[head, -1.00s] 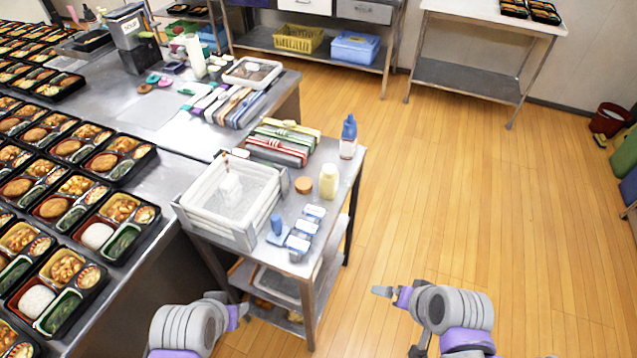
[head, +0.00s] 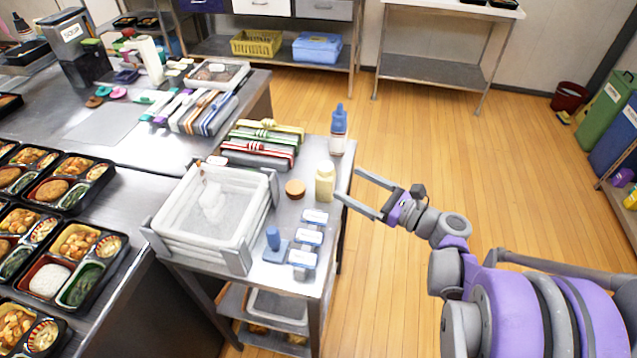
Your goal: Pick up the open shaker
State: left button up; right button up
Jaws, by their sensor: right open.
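The open shaker (head: 325,184), a small cream-yellow bottle, stands upright on the metal cart (head: 285,278) near its right edge. A round orange-brown lid (head: 295,188) lies just left of it. My right gripper (head: 350,185) is open and empty, reaching in from the right. Its two fingers point left, with the tips close to the shaker's right side. I cannot tell whether the lower finger touches it. My left gripper is out of view.
A blue-capped bottle (head: 338,132) stands behind the shaker. Several blue-and-white labelled items (head: 309,238) and a blue stamp-like object (head: 275,243) lie in front. Stacked white trays (head: 185,232) fill the cart's left. Floor (head: 430,130) to the right is clear.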

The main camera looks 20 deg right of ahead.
aim_at(334, 178)
jog(key=x, duration=0.8)
jog(key=shift+s+a+f, duration=0.15)
jog(key=shift+a, duration=0.15)
jog(key=c, duration=1.5)
notch_tip(334, 178, up, 10)
jog(key=shift+r+p, duration=0.1)
jog(key=shift+p, duration=1)
